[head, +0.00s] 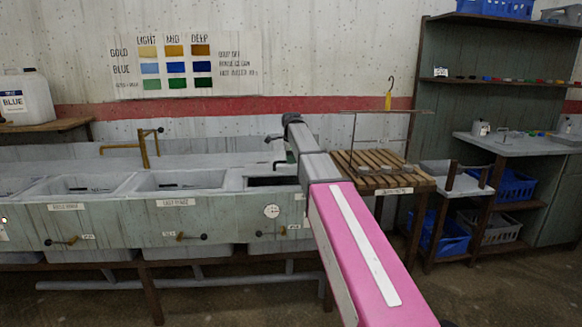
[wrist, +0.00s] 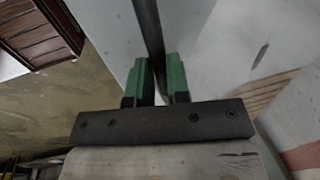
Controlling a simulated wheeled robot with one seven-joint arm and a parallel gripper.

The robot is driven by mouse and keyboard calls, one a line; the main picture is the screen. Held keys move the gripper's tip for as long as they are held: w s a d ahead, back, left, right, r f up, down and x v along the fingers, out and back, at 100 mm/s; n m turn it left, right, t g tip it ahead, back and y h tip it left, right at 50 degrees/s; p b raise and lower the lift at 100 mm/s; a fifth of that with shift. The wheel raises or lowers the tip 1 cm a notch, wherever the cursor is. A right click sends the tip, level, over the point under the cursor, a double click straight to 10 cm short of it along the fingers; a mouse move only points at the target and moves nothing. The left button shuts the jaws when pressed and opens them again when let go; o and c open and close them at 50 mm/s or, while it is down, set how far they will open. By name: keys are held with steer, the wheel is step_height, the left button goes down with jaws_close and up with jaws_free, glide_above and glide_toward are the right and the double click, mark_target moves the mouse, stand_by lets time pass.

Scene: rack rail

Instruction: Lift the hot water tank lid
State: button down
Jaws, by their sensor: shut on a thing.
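My gripper (wrist: 161,84) has green fingers on either side of a dark bar (wrist: 149,32) in the wrist view, and it is shut on that bar. The bar runs across a pale grey surface; it looks like the lid's handle, but I cannot tell for sure. My arm hides part of the tank; the lid's outline is unclear.
Sink basins (head: 180,181) with levers below adjoin the tank on the left. A slatted wooden stand (head: 400,180) with a wire frame is close on the right. A brass tap (head: 150,145) rises behind the basins. Shelving (head: 460,65) stands farther right.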

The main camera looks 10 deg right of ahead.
steer(key=w+r, duration=1)
stand_by(0.4)
steer(key=c, duration=1.1)
jaws_free()
steer(key=shift+w, duration=0.1)
steer(key=shift+r, duration=0.15)
step_height(320, 180, up, 10)
steer(key=s, duration=0.2)
steer(key=shift+s+r, duration=0.15)
steer(key=shift+r, duration=0.05)
steer(key=shift+c, duration=0.2)
